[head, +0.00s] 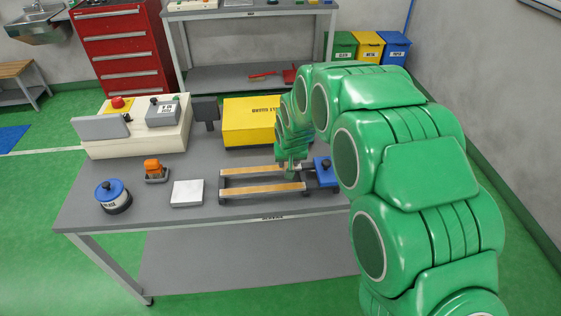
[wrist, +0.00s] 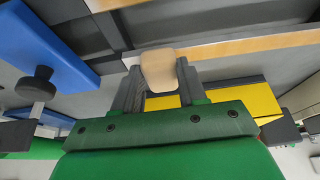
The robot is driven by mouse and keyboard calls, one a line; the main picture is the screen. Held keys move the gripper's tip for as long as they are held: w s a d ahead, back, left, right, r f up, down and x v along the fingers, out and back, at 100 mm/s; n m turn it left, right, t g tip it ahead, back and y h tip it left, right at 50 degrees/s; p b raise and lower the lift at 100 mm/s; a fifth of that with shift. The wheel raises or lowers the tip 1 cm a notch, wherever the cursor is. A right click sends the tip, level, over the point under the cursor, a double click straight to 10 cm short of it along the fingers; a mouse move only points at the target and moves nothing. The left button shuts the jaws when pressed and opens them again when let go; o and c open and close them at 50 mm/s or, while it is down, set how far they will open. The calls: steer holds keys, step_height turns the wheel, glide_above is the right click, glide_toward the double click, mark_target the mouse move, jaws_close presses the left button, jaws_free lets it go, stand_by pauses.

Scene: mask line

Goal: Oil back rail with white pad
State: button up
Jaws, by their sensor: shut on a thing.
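My gripper (wrist: 160,85) is shut on a small pale beige pad (wrist: 160,70), held between its two dark fingers. In the head view my gripper (head: 289,172) points down at the right end of the rail fixture, and the pad is hard to make out there. The back rail (head: 246,171) is a wood-coloured strip on a dark frame, its right end partly hidden by my arm. It also shows in the wrist view (wrist: 250,43), right beside the pad; I cannot tell if they touch. The front rail (head: 262,190) runs parallel, nearer the camera.
A blue block (head: 324,171) adjoins the fixture's right end. A yellow box (head: 250,120) stands behind it. A white flat block (head: 187,193), an orange-topped item (head: 154,170) and a blue-lidded round tin (head: 112,192) sit left. A cream control box (head: 135,138) stands back left.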

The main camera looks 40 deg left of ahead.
steer(key=shift+w+d, duration=1.15)
step_height(320, 180, up, 8)
steer(key=w+d+f+m+h, duration=0.15)
steer(key=w+d, duration=0.35)
steer(key=d, duration=0.8)
steer(key=w+d+f+m+t, duration=0.1)
steer(key=w+d+m, duration=0.25)
steer(key=d, duration=0.85)
steer(key=w+d+f+m+h, duration=0.1)
steer(key=w+d, duration=0.4)
steer(key=d, duration=0.8)
steer(key=s+d+f+m, duration=0.1)
steer(key=s+d+m, duration=0.1)
steer(key=d, duration=1.4)
steer(key=shift+s+d+m+h, duration=0.15)
steer(key=shift+m+h, duration=0.2)
steer(key=shift+m, duration=0.15)
